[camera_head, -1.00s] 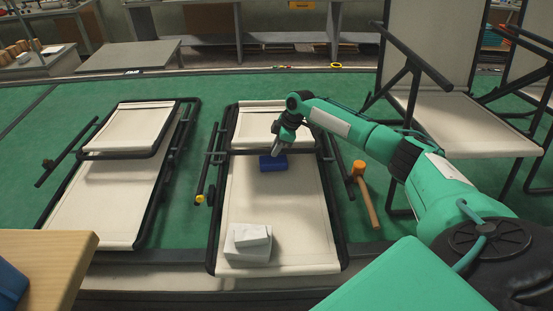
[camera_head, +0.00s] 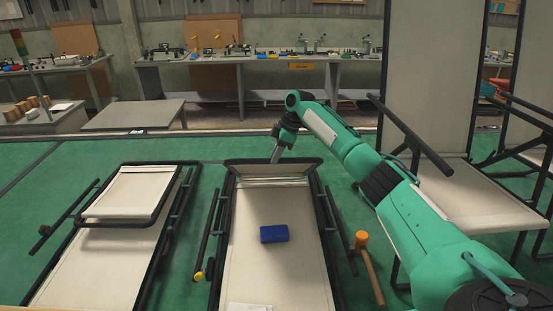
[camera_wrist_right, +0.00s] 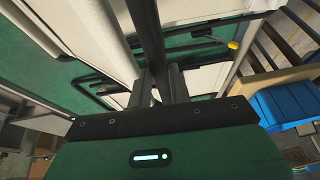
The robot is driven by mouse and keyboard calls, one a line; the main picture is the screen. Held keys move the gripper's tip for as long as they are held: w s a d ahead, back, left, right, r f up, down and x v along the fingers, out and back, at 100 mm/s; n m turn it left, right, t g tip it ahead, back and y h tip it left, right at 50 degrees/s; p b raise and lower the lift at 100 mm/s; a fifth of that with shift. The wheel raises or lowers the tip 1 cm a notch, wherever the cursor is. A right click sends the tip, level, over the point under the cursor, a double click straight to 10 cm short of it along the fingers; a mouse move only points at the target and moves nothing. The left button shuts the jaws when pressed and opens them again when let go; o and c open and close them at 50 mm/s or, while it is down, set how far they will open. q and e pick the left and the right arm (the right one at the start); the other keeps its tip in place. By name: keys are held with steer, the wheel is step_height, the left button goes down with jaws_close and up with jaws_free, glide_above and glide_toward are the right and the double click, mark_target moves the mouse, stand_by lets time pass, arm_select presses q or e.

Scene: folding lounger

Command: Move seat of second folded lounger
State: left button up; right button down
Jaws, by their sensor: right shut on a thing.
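The second folded lounger (camera_head: 245,235) lies in the middle of the head view, a cream panel in a black tube frame. Its seat (camera_head: 300,168) is at the far end, raised and tilted so that I see it almost edge-on. My right gripper (camera_head: 276,156) is at the middle of the seat's edge. In the right wrist view my right gripper (camera_wrist_right: 159,88) is shut on the black tube (camera_wrist_right: 148,30), which runs between its fingers. The fingertips are partly hidden by the tube. My left gripper is not in view.
A blue box (camera_head: 274,234) lies on the lounger's panel. An orange-headed mallet (camera_head: 369,268) is on the green floor to its right. Another folded lounger (camera_head: 100,245) lies to the left. An upright lounger (camera_head: 450,185) stands at the right, beyond my arm.

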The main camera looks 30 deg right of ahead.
steer(key=shift+d+f, duration=0.15)
steer(key=shift+f, duration=0.1)
